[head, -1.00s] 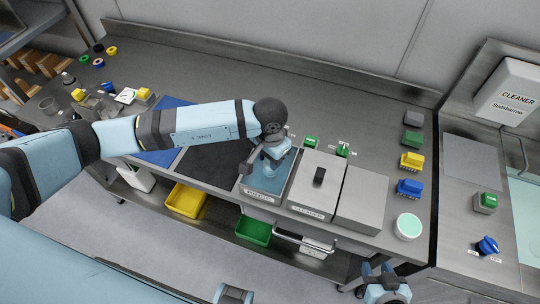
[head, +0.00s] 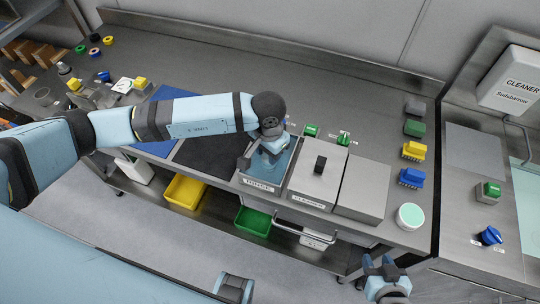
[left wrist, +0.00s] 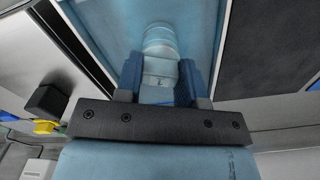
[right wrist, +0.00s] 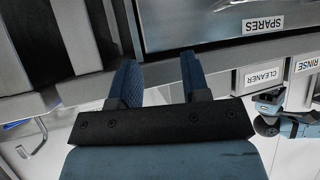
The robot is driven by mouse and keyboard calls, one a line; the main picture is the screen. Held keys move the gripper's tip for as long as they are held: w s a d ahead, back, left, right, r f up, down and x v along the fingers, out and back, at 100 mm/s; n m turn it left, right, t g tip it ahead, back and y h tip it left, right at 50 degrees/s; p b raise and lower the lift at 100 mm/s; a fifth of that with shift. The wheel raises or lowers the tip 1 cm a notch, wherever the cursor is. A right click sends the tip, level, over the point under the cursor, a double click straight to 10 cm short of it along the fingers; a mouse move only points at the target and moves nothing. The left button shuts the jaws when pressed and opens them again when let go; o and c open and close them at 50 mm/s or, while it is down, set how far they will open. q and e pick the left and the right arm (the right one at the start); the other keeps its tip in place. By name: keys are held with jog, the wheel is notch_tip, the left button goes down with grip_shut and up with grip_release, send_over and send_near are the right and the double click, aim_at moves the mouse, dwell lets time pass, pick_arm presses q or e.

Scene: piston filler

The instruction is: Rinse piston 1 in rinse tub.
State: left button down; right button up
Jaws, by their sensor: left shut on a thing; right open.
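The rinse tub (head: 281,174) is a steel tub of blue water with a RINSE label on its front. It sits in the bench between a dark mat and the lidded cleaner tub. My left gripper (head: 268,154) points down into it. In the left wrist view my left gripper (left wrist: 158,82) is shut on piston 1 (left wrist: 160,45), a pale cylinder tinted blue against the water. How deep the piston sits is hard to tell. My right gripper (head: 380,264) is open and empty in front of the bench; it also shows in the right wrist view (right wrist: 160,80).
The cleaner tub's closed lid (head: 310,184) with a black knob adjoins the rinse tub on the right. A grey box (head: 363,190) stands beside it. Yellow (head: 186,190) and green (head: 252,221) bins are below. Brushes and a round pale-green dish (head: 410,216) line the right edge.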

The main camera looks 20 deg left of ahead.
pick_arm(q)
jog(key=shift+s, duration=0.2)
jog(key=shift+w+f+b, duration=0.1)
jog(key=shift+w+b, duration=0.5)
jog(key=shift+w, duration=0.05)
jog(key=shift+w+b, duration=0.35)
jog(key=shift+w, duration=0.2)
jog(key=shift+s, duration=0.15)
jog(key=shift+s, duration=1.1)
jog(key=shift+w, duration=0.15)
jog(key=shift+w+b, duration=0.6)
jog(key=shift+b, duration=0.05)
jog(key=shift+w, duration=0.5)
